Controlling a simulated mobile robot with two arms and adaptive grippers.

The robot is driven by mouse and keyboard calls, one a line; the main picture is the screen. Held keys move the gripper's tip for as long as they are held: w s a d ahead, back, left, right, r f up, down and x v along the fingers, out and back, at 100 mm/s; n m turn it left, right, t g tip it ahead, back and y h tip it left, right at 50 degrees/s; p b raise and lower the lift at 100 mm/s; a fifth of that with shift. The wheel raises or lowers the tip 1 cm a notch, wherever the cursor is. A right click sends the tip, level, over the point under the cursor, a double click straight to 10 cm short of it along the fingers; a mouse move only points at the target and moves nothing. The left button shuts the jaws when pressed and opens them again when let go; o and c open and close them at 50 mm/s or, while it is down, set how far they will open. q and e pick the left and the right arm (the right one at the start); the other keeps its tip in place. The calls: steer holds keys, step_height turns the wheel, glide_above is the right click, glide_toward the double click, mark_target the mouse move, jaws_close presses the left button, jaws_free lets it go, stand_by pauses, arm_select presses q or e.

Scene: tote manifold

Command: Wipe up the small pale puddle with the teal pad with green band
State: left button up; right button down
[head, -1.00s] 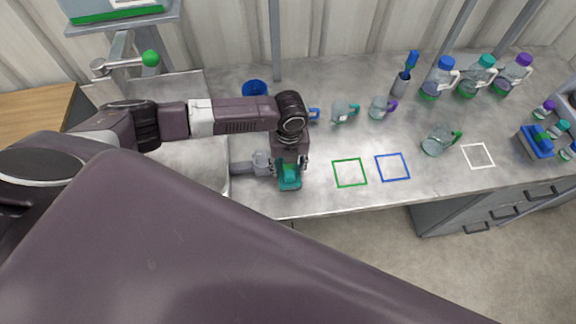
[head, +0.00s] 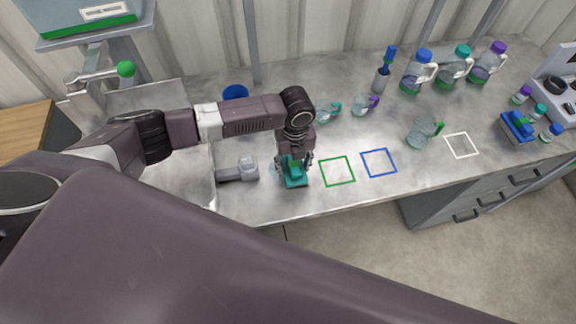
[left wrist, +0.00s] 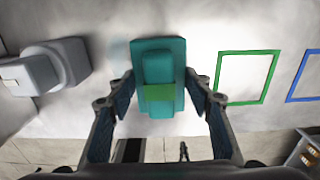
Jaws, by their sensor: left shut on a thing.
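The teal pad with green band (left wrist: 158,62) is between the fingers of my left gripper (left wrist: 160,94), which is shut on its raised grip. In the head view the pad (head: 295,180) is at or just above the worktop near the front edge, below my left gripper (head: 294,164); I cannot tell if it touches. A faint pale bluish patch, apparently the small puddle (head: 275,171), shows just left of the pad. It also shows faintly in the left wrist view (left wrist: 119,54), partly hidden by the pad and a finger. My right gripper is not in view.
A grey fixture (head: 238,174) lies left of the pad. Green (head: 337,171), blue (head: 378,162) and white (head: 461,145) outlined squares are to the right. A clear jug (head: 421,132), mugs and bottles stand farther back and right. The worktop around the green and blue squares is clear.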

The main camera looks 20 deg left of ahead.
arm_select(q)
steer(key=shift+w+d+f, duration=0.15)
steer(key=shift+w+d, duration=0.5)
steer(key=shift+d, duration=0.25)
steer(key=shift+r, duration=0.3)
step_height(320, 180, up, 3)
steer(key=shift+f+p, duration=0.2)
steer(key=shift+p, duration=0.45)
steer(key=shift+r, duration=1.45)
step_height(320, 180, up, 3)
